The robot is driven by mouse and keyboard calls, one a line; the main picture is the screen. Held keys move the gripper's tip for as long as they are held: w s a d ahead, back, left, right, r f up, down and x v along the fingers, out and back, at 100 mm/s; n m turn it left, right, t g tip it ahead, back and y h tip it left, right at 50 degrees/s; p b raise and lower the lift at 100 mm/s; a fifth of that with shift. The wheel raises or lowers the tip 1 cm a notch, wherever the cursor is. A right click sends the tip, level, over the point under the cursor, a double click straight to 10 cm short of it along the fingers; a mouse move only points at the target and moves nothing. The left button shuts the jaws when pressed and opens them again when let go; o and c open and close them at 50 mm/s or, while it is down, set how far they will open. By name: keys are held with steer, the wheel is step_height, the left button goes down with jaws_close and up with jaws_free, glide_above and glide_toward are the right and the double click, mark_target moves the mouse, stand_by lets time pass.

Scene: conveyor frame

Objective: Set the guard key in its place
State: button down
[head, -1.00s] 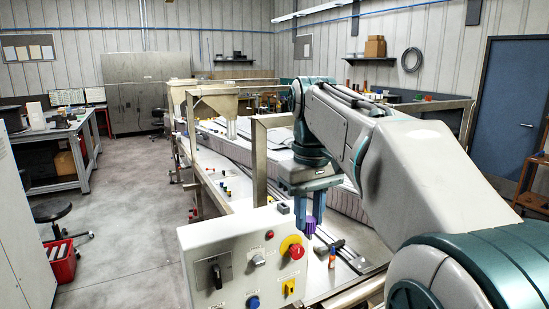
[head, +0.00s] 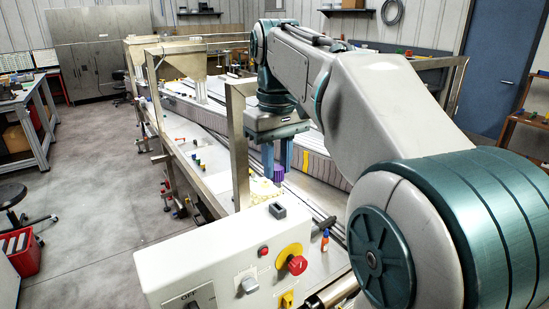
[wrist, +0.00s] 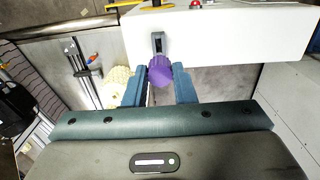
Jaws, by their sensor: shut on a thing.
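My gripper (head: 277,163) is shut on a purple, ribbed piece (head: 279,173), which I take to be the guard key. It also shows as a round purple head between the blue fingers in the wrist view (wrist: 160,70). A small dark grey block with a slot (head: 277,211) stands on top of the white control box (head: 215,246). In the wrist view the slotted block (wrist: 157,42) lies just beyond the purple piece, with a visible gap between them. The purple piece is held apart from the block. Its lower end is not clearly seen.
The control box front carries a red knob on a yellow disc (head: 297,264), a selector switch and other buttons. A metal frame post (head: 239,145) stands left of my gripper.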

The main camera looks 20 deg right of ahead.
mark_target(278, 182)
steer(key=shift+d, duration=0.15)
steer(key=shift+w+r+p, duration=0.1)
steer(key=shift+r+p, duration=0.1)
steer(key=shift+p, duration=0.15)
steer(key=shift+f+b, duration=1.6)
steer(key=shift+f, duration=0.7)
steer(key=shift+f, duration=0.2)
steer(key=shift+f+b, duration=0.65)
steer(key=shift+f, duration=0.45)
steer(key=c, duration=1.1)
jaws_free()
